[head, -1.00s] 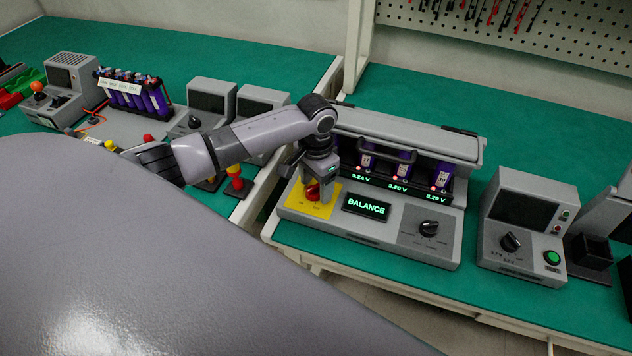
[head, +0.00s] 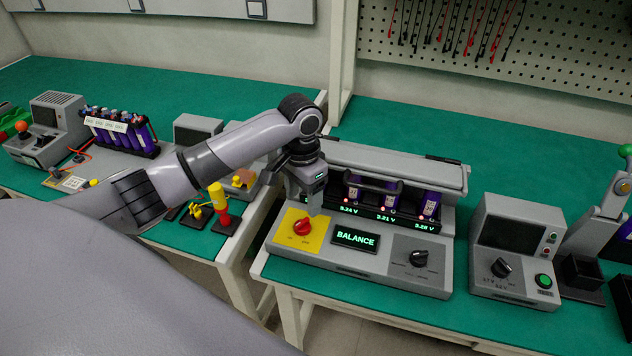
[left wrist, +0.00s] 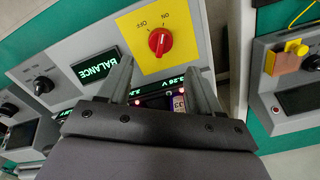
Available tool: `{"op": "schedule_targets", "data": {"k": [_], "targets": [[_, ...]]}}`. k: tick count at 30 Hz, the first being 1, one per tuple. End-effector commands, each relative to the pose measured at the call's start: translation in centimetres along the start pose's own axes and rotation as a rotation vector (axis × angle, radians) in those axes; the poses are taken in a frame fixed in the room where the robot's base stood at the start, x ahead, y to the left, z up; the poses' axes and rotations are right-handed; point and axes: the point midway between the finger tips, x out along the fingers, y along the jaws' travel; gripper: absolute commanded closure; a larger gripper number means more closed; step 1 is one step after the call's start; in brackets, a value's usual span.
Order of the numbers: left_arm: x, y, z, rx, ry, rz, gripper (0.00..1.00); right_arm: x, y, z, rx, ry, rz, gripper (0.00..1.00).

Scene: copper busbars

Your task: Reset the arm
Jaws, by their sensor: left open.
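My left arm reaches in from the left in the head view. Its left gripper (head: 306,198) points down just above and behind the red rotary knob (head: 303,227) on the yellow plate (head: 285,239). In the left wrist view the two fingers of the gripper (left wrist: 160,65) are apart with nothing between them, and the red knob (left wrist: 159,42) stands clear beyond the tips, between ON and OFF labels. The knob belongs to a grey balancing console (head: 375,266) whose green display (head: 355,239) reads BALANCE. My right gripper is not in view.
Purple cells (head: 391,196) with lit voltage readouts sit behind the display under a raised grey lid (head: 400,169). A grey tester (head: 517,255) stands to the right. A red-and-yellow post (head: 219,205) and a purple cell pack (head: 120,130) are left. The right bench's back is clear.

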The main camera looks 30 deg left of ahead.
Motion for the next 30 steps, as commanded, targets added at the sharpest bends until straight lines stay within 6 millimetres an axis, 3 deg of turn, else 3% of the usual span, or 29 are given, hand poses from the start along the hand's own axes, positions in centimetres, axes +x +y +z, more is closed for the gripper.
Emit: {"op": "schedule_targets", "data": {"k": [7,10,19,24,30], "targets": [[0.2,0.2,0.1,0.004,0.0,0.001,0.36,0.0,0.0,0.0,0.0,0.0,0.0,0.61],[1.1,1.4,0.5,0.029,0.005,0.007,0.36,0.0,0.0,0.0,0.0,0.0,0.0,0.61],[6.0,9.5,4.3,0.153,0.09,0.06,0.36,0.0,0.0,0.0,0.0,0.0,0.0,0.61],[7.2,13.1,7.1,0.169,0.158,0.088,0.36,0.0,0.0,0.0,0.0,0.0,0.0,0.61],[7.5,15.6,11.1,0.126,0.237,0.101,0.36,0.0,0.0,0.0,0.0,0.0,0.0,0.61]]}}
